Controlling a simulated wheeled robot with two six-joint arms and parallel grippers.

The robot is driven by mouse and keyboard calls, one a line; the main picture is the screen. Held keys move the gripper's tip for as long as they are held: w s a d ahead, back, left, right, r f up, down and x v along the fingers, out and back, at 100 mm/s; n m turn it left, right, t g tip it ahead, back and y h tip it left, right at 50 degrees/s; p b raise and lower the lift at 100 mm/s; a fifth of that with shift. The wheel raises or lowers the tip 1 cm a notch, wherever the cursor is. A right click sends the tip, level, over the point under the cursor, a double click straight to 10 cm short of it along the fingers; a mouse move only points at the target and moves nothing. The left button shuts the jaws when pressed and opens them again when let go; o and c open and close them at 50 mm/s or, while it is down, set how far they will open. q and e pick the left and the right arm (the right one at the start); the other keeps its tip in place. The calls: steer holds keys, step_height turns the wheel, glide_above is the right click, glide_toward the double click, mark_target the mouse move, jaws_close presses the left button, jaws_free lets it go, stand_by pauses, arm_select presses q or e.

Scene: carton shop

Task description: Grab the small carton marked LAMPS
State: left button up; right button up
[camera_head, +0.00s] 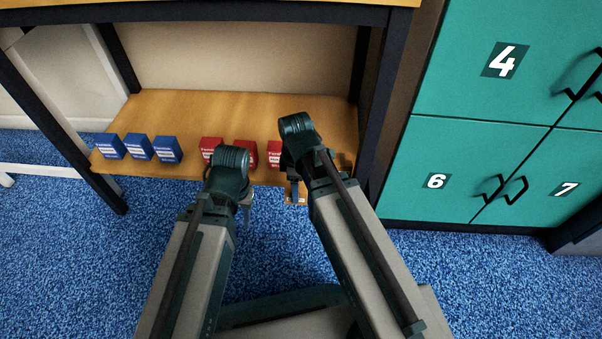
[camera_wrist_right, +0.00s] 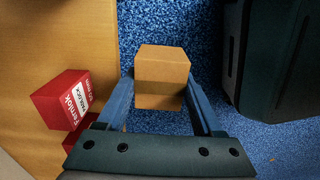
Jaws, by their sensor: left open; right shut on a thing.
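A small plain brown carton (camera_wrist_right: 162,65) with a darker band around it is between the fingers of my right gripper (camera_wrist_right: 164,98), which is shut on it. No LAMPS mark shows on the faces in view. In the head view the right gripper (camera_head: 297,190) is at the shelf's front edge, and only a sliver of the carton (camera_head: 301,199) shows under it. Blue carpet lies below the carton. My left gripper (camera_head: 245,198) is open in front of the shelf, mostly hidden behind its own wrist.
A wooden shelf (camera_head: 230,112) holds a row of blue boxes (camera_head: 138,147) at left and red boxes (camera_head: 211,145) toward the middle. One red box (camera_wrist_right: 65,98) lies close to the right gripper. Dark posts frame the shelf. Green lockers (camera_head: 465,165) stand at right.

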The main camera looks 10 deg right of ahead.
arm_select(q)
steer(key=shift+s+a+r, duration=0.3)
steer(key=shift+s+a, duration=0.45)
steer(key=shift+a, duration=0.2)
arm_select(e)
steer(key=shift+s+a+r, duration=0.15)
steer(key=shift+s+a, duration=0.7)
steer(key=shift+s, duration=0.2)
steer(key=shift+s+a+r, duration=0.15)
steer(key=shift+s+a, duration=0.7)
steer(key=shift+s, duration=0.2)
